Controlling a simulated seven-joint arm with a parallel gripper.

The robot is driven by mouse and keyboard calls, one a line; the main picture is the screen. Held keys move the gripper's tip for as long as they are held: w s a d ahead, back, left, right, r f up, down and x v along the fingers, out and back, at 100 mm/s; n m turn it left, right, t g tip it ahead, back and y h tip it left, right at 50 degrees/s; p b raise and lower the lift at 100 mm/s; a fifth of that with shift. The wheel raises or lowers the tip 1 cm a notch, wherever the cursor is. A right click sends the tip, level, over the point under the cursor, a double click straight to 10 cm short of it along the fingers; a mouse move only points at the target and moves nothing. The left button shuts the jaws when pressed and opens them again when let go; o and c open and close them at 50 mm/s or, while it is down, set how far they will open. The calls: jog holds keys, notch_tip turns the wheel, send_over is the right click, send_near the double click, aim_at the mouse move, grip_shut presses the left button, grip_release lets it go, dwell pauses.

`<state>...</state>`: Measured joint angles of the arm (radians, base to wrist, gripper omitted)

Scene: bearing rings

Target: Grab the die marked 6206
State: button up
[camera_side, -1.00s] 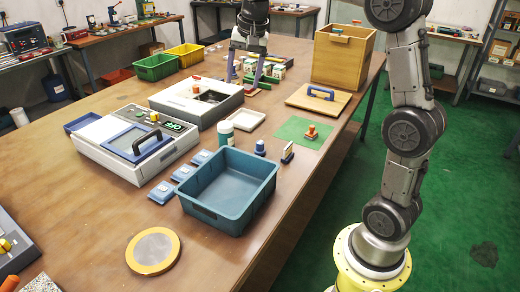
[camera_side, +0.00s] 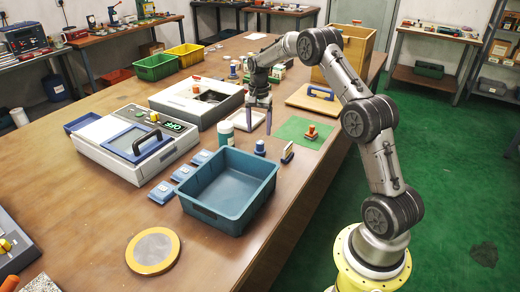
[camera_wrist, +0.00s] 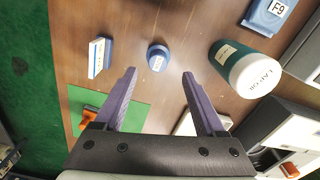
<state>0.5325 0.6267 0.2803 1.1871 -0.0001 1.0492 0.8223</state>
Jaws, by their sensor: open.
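A small round blue piece with a white label (camera_wrist: 157,60) stands on the brown table; its lettering is too small to read for certain, so I cannot confirm 6206. In the side view the same blue piece (camera_side: 260,150) stands just behind the teal bin. My gripper (camera_wrist: 158,75) is open and empty, with its two purple fingers pointing down. In the side view my gripper (camera_side: 259,130) hangs above the blue piece. In the wrist view the piece lies between and just beyond the fingertips, not touching them.
A blue-and-white upright block (camera_wrist: 98,57) stands to one side, and a teal jar with a white lid (camera_wrist: 252,74) to the other. The teal bin (camera_side: 205,213) is close in front. An orange-handled stamp (camera_side: 311,132) sits on a green mat (camera_side: 292,127). A white tray (camera_side: 248,114) lies behind.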

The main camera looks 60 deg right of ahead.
aim_at(260, 142)
jog(key=shift+s+d+f, duration=0.1)
jog(key=shift+s+f, duration=0.05)
jog(key=shift+f, duration=3.4)
grip_shut()
